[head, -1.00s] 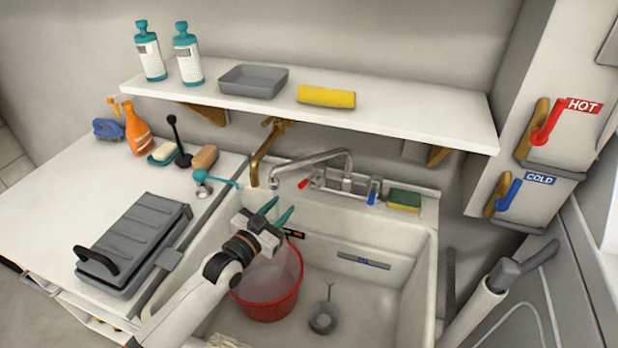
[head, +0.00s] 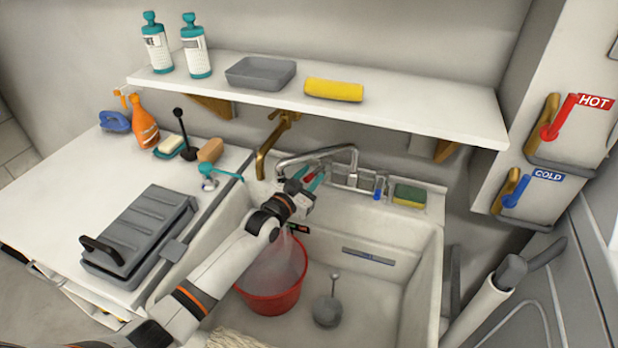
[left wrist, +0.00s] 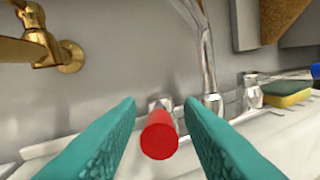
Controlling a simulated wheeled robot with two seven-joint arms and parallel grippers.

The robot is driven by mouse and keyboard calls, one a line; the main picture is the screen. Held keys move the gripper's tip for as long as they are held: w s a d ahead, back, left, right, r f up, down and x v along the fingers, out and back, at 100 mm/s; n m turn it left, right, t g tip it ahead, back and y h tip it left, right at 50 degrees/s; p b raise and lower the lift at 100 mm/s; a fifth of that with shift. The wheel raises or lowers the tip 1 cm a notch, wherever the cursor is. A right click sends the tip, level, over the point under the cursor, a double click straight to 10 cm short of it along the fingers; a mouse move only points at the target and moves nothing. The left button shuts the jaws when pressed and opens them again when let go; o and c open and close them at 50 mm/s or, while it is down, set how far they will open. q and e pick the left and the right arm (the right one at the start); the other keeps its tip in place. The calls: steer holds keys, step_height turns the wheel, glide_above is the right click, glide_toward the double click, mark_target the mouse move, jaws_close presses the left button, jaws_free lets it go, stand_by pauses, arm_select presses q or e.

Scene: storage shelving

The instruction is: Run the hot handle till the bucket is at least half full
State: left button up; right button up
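The red bucket (head: 272,300) stands in the white sink, with a pale inside; I cannot tell its water level. My left gripper (head: 314,180) is open at the back of the sink, below the chrome faucet (head: 318,155). In the left wrist view, the faucet's red handle (left wrist: 159,135) shows end-on between the spread teal fingers (left wrist: 158,125), with gaps on both sides. A separate red lever (head: 560,116) beside a HOT label and a blue lever (head: 516,190) beside a COLD label are on the right wall unit. My right gripper is not in view.
A brass spout (head: 275,145) stands left of the faucet. The blue faucet handle (head: 378,189) and a sponge (head: 409,195) are to the right. A shelf (head: 420,115) overhangs the back. A round grey strainer-like item (head: 327,311) lies in the sink.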

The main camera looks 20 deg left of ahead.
arm_select(q)
jaws_close()
steer(key=shift+d+r+y+p, duration=0.15)
steer(key=shift+r+y+p, duration=0.15)
steer(key=shift+p, duration=0.25)
steer(key=n+y+p, duration=0.1)
steer(key=d+y+p, duration=0.1)
steer(key=n+y+p, duration=0.1)
steer(key=shift+s+d+f+n+t, duration=0.1)
steer(key=shift+d+f+n+t, duration=0.05)
steer(key=shift+d+n+t, duration=0.15)
steer(key=shift+o, duration=0.3)
jaws_free()
steer(key=shift+f, duration=0.1)
